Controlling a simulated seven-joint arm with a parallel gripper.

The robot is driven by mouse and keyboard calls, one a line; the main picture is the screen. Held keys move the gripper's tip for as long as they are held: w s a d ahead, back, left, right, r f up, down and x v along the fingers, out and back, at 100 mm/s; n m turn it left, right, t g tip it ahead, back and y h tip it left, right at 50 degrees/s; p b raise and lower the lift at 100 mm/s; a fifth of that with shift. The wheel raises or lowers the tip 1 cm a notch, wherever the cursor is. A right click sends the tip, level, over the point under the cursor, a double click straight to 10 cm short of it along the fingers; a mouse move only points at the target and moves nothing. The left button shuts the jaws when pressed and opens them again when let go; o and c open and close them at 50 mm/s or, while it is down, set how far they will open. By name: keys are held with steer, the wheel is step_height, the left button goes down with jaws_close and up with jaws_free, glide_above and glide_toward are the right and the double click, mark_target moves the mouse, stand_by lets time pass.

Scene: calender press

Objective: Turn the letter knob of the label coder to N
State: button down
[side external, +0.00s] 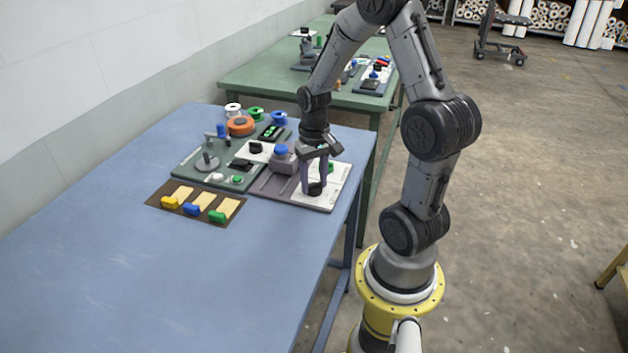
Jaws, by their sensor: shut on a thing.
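The label coder (274,185) is a grey board with a white panel on its right side, on the blue table. A small black knob (315,190) sits low on the white panel; I take it for the letter knob. My gripper (315,186) points straight down over the panel, with its fingers shut on the black knob. The fingers partly hide the knob. The letters and the knob's pointer are too small to read here. A green part (330,167) shows just behind the fingers.
A grey block with a blue top (281,150) stands close left of my gripper. A green board (190,160) with a lever and orange roll lies further left. A brown tray (165,190) holds yellow, blue and green pieces. The front of the blue table (130,270) is clear.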

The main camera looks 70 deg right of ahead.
mark_target(314, 183)
steer(key=m, duration=0.4)
steer(key=shift+r+m, duration=0.1)
steer(key=shift+m, duration=2.8)
steer(key=shift+c, duration=1.6)
jaws_free()
step_height(314, 183, up, 14)
